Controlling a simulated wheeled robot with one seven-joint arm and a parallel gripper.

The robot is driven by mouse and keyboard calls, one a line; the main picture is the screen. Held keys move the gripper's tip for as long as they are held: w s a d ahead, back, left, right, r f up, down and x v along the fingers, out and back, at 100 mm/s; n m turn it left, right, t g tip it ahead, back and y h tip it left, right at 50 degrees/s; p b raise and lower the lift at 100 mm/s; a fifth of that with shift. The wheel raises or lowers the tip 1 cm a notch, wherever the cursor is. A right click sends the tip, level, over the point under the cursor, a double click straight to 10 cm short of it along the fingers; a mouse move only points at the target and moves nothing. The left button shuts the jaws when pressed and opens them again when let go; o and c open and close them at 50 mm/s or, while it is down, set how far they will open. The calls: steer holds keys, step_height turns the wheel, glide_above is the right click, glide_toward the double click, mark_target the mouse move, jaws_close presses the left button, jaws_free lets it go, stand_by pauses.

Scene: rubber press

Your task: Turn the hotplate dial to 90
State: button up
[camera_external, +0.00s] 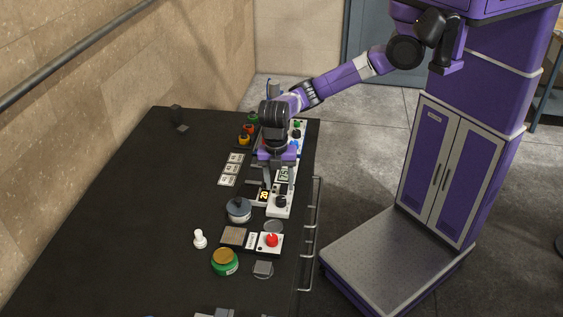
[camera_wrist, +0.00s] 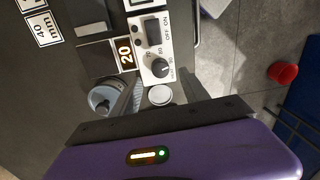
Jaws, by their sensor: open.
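The hotplate dial is a black round knob (camera_wrist: 160,68) on a white control panel (camera_wrist: 148,42) with an ON/OFF switch and small printed numbers around the knob. Its exact setting is too small to read surely. In the external view the knob (camera_external: 281,202) sits at the near end of the white panel. My gripper (camera_external: 280,188) is open and empty, pointing down just above the panel, with its fingers apart over the dial area. In the wrist view the gripper (camera_wrist: 160,88) shows its fingers near either side of the dial; contact cannot be told.
A dark plate with an orange 20 (camera_wrist: 125,55) lies beside the panel. A grey lidded pot (camera_external: 238,210), a red button box (camera_external: 270,241) and a green jar (camera_external: 224,262) stand nearer the camera. White number cards (camera_external: 230,168) lie left. The left tabletop is mostly clear.

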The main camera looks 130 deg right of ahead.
mark_target(281, 198)
steer(key=shift+s+a+f+p, duration=0.1)
steer(key=shift+f+p, duration=0.05)
steer(key=shift+f, duration=1.25)
steer(key=shift+s+f+p, duration=0.1)
steer(key=shift+f+p, duration=0.05)
steer(key=shift+f, duration=1.2)
steer(key=shift+w, duration=0.1)
jaws_close()
